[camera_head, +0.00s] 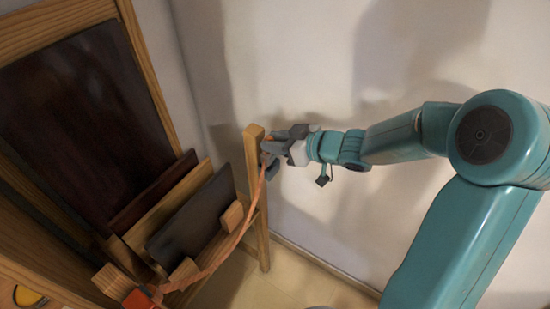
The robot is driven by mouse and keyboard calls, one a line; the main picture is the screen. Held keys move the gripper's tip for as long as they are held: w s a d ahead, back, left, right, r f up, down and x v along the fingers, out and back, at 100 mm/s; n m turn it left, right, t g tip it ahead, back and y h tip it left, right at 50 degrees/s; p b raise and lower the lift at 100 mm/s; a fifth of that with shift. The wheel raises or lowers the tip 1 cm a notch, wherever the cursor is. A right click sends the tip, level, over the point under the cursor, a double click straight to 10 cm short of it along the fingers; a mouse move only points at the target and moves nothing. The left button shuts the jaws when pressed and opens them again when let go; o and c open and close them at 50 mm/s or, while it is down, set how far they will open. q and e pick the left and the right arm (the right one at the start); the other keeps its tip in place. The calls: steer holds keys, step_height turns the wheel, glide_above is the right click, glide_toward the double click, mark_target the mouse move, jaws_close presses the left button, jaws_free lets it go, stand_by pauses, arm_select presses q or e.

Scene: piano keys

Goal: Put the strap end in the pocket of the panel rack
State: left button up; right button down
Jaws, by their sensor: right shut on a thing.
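The orange-brown strap (240,232) runs from the top of a wooden post down and left across the front of the panel rack (263,225). At its lower end is an orange-red piece (141,298). My right gripper (268,160) is at the right side of the post top, shut on the upper end of the strap. The fingers hide most of that strap end. The rack holds a dark panel (195,218) and wooden and brown panels behind it. I cannot clearly make out the pocket. My left gripper is not in view.
A tall wooden frame with a dark inset (75,110) stands at the left. Wooden blocks (232,216) sit at the rack's front. A yellow-and-black item (28,297) lies at the lower left. A pale wall (290,60) rises behind; floor shows right of the rack.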

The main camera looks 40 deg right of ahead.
mark_target(269, 158)
step_height(269, 158, down, 4)
steer(key=shift+f+b, duration=0.15)
steer(key=shift+b, duration=0.45)
steer(key=shift+f, duration=0.15)
steer(key=c, duration=0.8)
jaws_free()
